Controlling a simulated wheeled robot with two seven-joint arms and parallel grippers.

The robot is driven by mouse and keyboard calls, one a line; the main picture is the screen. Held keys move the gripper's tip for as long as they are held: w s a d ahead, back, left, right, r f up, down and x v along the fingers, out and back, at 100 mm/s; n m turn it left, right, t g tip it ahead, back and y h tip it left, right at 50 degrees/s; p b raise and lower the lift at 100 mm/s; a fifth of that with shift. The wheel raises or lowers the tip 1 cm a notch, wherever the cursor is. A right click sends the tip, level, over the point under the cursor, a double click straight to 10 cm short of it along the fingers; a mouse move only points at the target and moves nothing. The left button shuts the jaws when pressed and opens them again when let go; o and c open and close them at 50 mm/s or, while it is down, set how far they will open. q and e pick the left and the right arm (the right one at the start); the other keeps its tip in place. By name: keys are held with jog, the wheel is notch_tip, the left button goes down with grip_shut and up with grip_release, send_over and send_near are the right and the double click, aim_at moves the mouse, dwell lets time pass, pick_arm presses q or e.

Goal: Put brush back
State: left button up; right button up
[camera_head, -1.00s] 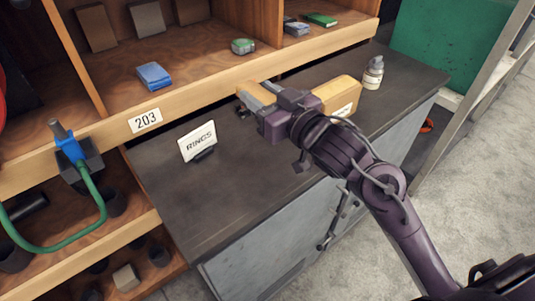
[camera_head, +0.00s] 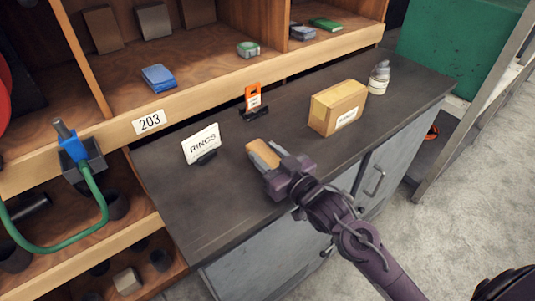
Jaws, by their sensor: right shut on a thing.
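My right gripper (camera_head: 266,153) is over the dark counter top (camera_head: 205,205), in front of the RINGS sign. It is shut on a tan, wooden-looking piece (camera_head: 258,147), which seems to be the brush. Only a part of the piece shows at the fingertips; the rest is hidden by the fingers. I cannot tell whether it touches the counter. My left gripper is not in view.
The RINGS sign (camera_head: 201,144) and an orange tag on a black stand (camera_head: 253,97) are behind the gripper. A cardboard box (camera_head: 338,106) and a small bottle (camera_head: 379,77) stand right. A wooden shelf (camera_head: 210,90) runs behind. Counter left of the gripper is clear.

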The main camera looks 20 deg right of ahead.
jog(key=o, duration=1.1)
jog(key=shift+f, duration=0.1)
jog(key=b+v, duration=0.1)
jog(key=v, duration=1.1)
jog(key=shift+r+b, duration=0.25)
jog(key=shift+b, duration=0.15)
